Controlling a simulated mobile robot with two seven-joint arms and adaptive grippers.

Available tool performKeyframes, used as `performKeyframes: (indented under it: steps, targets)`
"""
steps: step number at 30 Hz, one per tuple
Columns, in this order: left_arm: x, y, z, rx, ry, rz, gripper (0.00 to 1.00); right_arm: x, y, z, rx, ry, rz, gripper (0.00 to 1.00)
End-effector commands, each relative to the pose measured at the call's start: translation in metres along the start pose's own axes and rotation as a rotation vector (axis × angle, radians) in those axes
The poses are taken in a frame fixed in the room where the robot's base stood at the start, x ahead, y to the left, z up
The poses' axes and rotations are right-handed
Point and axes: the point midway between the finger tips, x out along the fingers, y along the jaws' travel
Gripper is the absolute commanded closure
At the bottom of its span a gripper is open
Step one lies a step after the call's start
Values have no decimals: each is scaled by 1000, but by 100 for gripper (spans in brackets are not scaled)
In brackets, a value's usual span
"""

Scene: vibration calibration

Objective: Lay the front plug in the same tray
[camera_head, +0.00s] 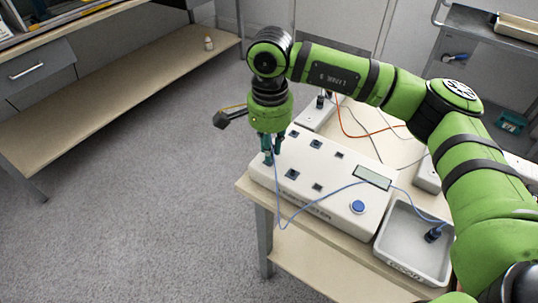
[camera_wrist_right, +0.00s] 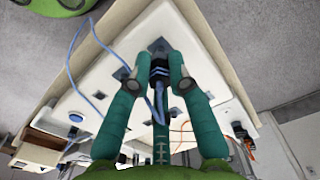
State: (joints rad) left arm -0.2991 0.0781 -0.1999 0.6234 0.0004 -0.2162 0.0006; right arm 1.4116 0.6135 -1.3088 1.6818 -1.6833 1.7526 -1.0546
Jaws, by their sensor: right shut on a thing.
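My right gripper (camera_head: 269,158) is over the left end of the white device box (camera_head: 335,215), fingers pointing down. In the wrist view its teal fingers (camera_wrist_right: 152,80) are shut on a dark plug (camera_wrist_right: 160,68) with a blue cable (camera_wrist_right: 98,36). I cannot tell whether this plug is still in a socket or just above the panel. The cable hangs in a loop over the box's front edge in the head view. The grey tray (camera_head: 404,240) stands at the box's right end, with another dark plug (camera_head: 434,235) inside on a blue cable. My left gripper is not in view.
The box top has several dark sockets, a display (camera_head: 373,178) and a blue button (camera_head: 357,207). Orange and dark cables lie behind it on the wooden table (camera_head: 325,282). A long bench (camera_head: 115,95) stands left and a grey cart (camera_head: 490,35) right. Floor between is clear.

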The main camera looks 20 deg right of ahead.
Motion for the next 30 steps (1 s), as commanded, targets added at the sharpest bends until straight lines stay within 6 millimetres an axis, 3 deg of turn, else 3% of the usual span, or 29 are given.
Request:
performKeyframes:
  steps: [1, 10, 30]
  targets:
    - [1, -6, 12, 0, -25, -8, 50, 1, 0, 0, 0, 0, 0, 100]
    - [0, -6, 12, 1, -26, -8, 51, -2, 0, 0, 0, 0, -1, 100]
    - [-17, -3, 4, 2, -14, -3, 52, -35, 0, 0, 0, 0, -1, 100]
